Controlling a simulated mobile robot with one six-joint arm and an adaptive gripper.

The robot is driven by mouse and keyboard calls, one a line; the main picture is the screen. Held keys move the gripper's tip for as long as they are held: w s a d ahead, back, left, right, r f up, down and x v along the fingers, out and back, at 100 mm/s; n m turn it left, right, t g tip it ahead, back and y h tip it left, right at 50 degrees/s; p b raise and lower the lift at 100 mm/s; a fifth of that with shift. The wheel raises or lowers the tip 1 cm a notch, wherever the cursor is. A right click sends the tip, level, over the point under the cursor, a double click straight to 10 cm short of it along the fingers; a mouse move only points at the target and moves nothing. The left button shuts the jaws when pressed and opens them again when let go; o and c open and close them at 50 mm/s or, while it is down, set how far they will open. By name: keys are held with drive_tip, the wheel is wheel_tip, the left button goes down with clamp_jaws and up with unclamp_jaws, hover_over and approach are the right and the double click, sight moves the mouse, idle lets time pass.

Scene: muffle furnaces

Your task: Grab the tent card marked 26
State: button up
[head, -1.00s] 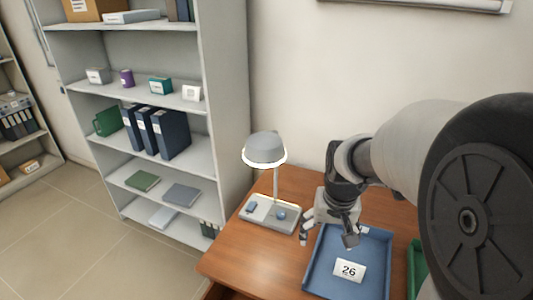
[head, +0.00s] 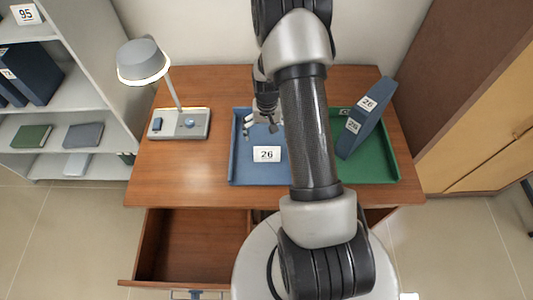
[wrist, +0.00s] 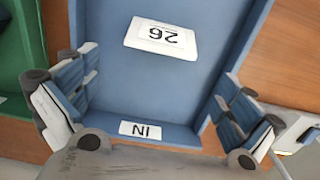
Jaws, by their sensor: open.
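The white tent card marked 26 (head: 267,154) stands in the blue tray (head: 241,172), towards its front. In the wrist view the card (wrist: 160,38) appears upside down, beyond the fingertips and roughly midway between them. My gripper (head: 262,128) is open and empty over the back part of the blue tray. In the wrist view its two fingers (wrist: 158,98) are spread wide, with the tray floor and its "IN" label (wrist: 140,130) showing between them. The card is apart from both fingers.
A green tray (head: 375,170) to the right holds a leaning blue binder (head: 368,115), also marked 26. A desk lamp (head: 145,62) stands on the left of the desk (head: 180,170). An open drawer (head: 190,245) juts out at front left. A shelf (head: 90,105) stands left.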

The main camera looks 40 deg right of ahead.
sight(267, 149)
wheel_tip(267, 149, down, 4)
drive_tip(key=shift+r, duration=0.25)
drive_tip(key=shift+s+a+f+b, duration=0.15)
drive_tip(key=shift+f+b, duration=0.2)
drive_tip(key=shift+f, duration=0.55)
drive_tip(key=shift+s+f+b, duration=0.1)
drive_tip(key=shift+f+b, duration=0.2)
drive_tip(key=shift+f, duration=0.6)
drive_tip(key=shift+s+a+f+b, duration=0.15)
drive_tip(key=shift+f+b, duration=0.2)
drive_tip(key=shift+f, duration=0.55)
drive_tip(key=shift+r, duration=0.1)
drive_tip(key=c, duration=1)
